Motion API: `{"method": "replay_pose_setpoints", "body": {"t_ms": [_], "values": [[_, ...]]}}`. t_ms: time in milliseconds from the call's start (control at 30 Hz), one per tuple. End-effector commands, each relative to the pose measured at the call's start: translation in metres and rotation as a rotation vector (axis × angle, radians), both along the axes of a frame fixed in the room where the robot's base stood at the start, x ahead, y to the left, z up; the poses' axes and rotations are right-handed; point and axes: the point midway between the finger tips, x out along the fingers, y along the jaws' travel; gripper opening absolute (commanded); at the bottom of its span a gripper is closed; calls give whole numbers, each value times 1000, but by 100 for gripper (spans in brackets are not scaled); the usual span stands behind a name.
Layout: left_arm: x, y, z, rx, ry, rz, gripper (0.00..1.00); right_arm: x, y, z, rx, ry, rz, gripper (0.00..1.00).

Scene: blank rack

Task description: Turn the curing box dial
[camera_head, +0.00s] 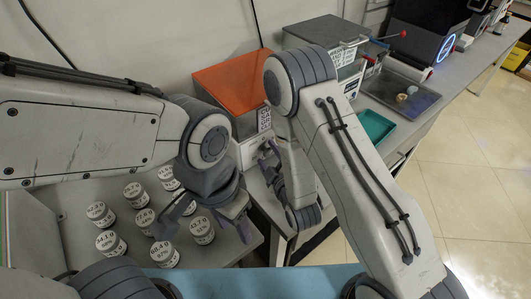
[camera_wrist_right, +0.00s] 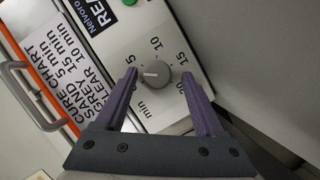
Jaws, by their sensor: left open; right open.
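The curing box (camera_head: 228,78) has an orange lid and stands at the back of the bench in the head view. In the right wrist view its pale front panel (camera_wrist_right: 118,45) carries a round grey dial (camera_wrist_right: 155,74) with a white pointer mark toward the left. The numbers 5, 10 and 15 show around it, with "min" below. My right gripper (camera_wrist_right: 160,88) is open, its fingers on either side of the dial; I cannot tell whether they touch it. It also shows in the head view (camera_head: 268,158). My left gripper (camera_head: 208,222) is open and empty above the jars.
Several labelled white jars (camera_head: 109,243) stand on the grey surface under my left arm. A cure chart (camera_wrist_right: 62,80) and a handle (camera_wrist_right: 22,95) are beside the panel. A grey box (camera_head: 318,33), a teal tray (camera_head: 375,125) and a dark tray (camera_head: 400,92) lie further right.

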Motion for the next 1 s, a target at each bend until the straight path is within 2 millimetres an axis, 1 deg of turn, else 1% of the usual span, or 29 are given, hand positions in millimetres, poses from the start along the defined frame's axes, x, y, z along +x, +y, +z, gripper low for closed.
{"method": "replay_pose_setpoints", "body": {"t_ms": [200,267,300,367,400,733,1000], "values": [[0,0,0,0,0,0,50,0,-10,0,0,1,-14,71],[0,0,0,0,0,0,50,0,-11,0,0,1,-16,48],[0,0,0,0,0,0,50,0,-11,0,0,1,-16,32],[0,0,0,0,0,0,50,0,-11,0,0,1,-17,10],[0,0,0,0,0,0,50,0,-11,0,0,1,-17,0],[0,0,1,0,0,0,50,0,-11,0,30,25,-17,0],[0,0,3,0,0,0,50,0,-11,1,161,121,-16,0]]}}
